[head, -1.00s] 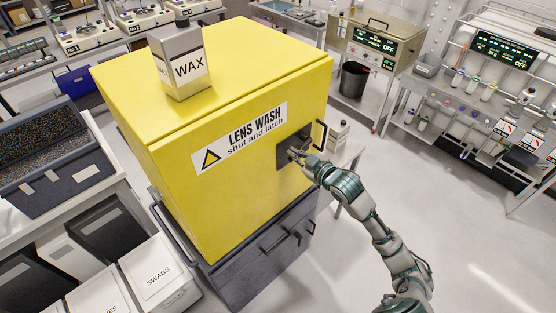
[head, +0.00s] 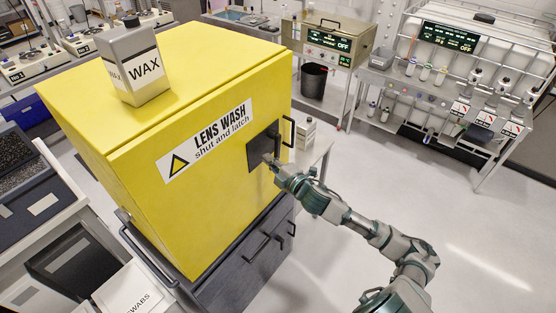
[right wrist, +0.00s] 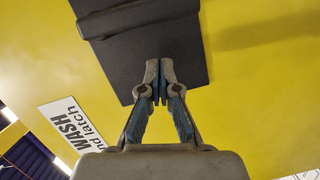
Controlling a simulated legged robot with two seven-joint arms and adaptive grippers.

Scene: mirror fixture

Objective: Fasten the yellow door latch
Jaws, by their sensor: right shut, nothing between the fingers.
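The yellow cabinet (head: 110,150) has a door with a sign reading "LENS WASH shut and latch" (head: 207,140). The door looks closed. A dark latch plate (head: 258,150) sits near the door's right edge, beside a dark handle (head: 288,131). My right gripper (head: 268,160) is at the plate's lower part and partly hides it. In the right wrist view, the gripper (right wrist: 160,83) is shut and empty in front of the dark plate (right wrist: 190,58). A dark bar (right wrist: 137,17) crosses the plate beyond the fingertips; I cannot tell if they touch. My left gripper is out of view.
A grey WAX bottle (head: 133,65) stands on the cabinet top. A dark drawer base (head: 235,265) with handles is under the cabinet. A small table (head: 315,148) with a white bottle (head: 306,131) stands behind my right arm. The floor at right is clear.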

